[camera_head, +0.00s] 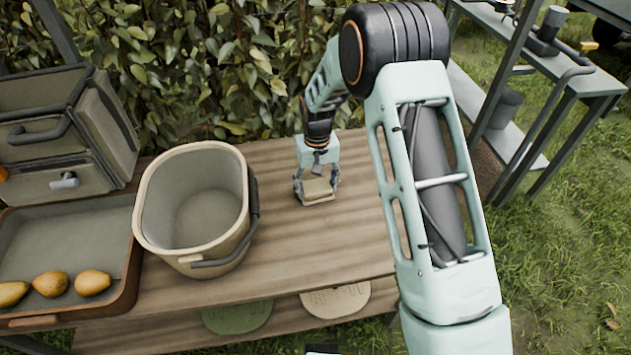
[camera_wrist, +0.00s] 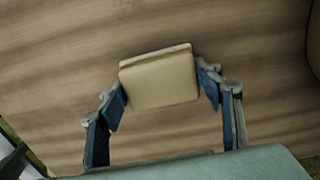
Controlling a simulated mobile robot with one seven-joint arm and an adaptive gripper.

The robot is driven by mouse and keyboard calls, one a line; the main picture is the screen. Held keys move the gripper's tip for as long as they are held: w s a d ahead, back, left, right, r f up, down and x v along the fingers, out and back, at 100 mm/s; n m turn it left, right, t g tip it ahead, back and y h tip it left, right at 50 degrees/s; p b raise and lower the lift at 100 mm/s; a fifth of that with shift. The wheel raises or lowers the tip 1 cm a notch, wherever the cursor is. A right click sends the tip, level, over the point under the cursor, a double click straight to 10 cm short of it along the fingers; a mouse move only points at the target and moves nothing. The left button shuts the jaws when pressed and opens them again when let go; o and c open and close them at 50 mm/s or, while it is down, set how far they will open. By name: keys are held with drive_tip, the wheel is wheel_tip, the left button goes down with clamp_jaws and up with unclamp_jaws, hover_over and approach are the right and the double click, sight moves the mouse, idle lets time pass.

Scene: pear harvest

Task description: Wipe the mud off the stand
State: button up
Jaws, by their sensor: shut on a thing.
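My gripper (camera_head: 317,191) is over the wooden stand (camera_head: 345,230), towards its back edge. It is shut on a tan, block-shaped sponge (camera_head: 316,190). In the wrist view the sponge (camera_wrist: 160,78) sits between the two blue-padded fingers of my gripper (camera_wrist: 163,88). The sponge is at or very near the stand's top; I cannot tell whether it touches. The stand's ribbed brown top also fills the wrist view (camera_wrist: 60,50). No clear mud patch shows on the visible boards; the area under the sponge is hidden.
A cream bucket (camera_head: 190,258) with a dark handle stands left of my gripper. A tray (camera_head: 128,285) with yellow pears (camera_head: 50,284) and a grey case (camera_head: 50,180) are further left. A leafy hedge (camera_head: 200,60) is behind. A metal rack (camera_head: 590,85) stands at right.

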sight(325, 229)
drive_tip(key=shift+s+d+f, duration=0.15)
drive_tip(key=shift+s+f, duration=0.05)
drive_tip(key=shift+s, duration=0.3)
drive_tip(key=shift+s+d+f, duration=0.1)
drive_tip(key=shift+s+f, duration=0.1)
drive_tip(key=shift+s, duration=0.25)
drive_tip(key=shift+s+d+r, duration=0.1)
drive_tip(key=shift+s+d, duration=0.15)
drive_tip(key=shift+s, duration=0.65)
drive_tip(key=shift+s+d, duration=0.25)
drive_tip(key=shift+s, duration=0.6)
drive_tip(key=shift+s+d+r, duration=0.1)
drive_tip(key=shift+s+d, duration=0.2)
drive_tip(key=shift+s, duration=0.65)
drive_tip(key=shift+s+d+r, duration=0.15)
drive_tip(key=shift+s+d, duration=0.1)
drive_tip(key=shift+s, duration=0.75)
drive_tip(key=shift+s+d+r, duration=0.1)
drive_tip(key=shift+s+d, duration=0.2)
drive_tip(key=shift+s, duration=0.65)
drive_tip(key=shift+w+r+p, duration=0.1)
drive_tip(key=shift+r+p, duration=0.55)
drive_tip(key=shift+p, duration=0.05)
drive_tip(key=shift+r+p, duration=1.65)
drive_tip(key=shift+r, duration=0.75)
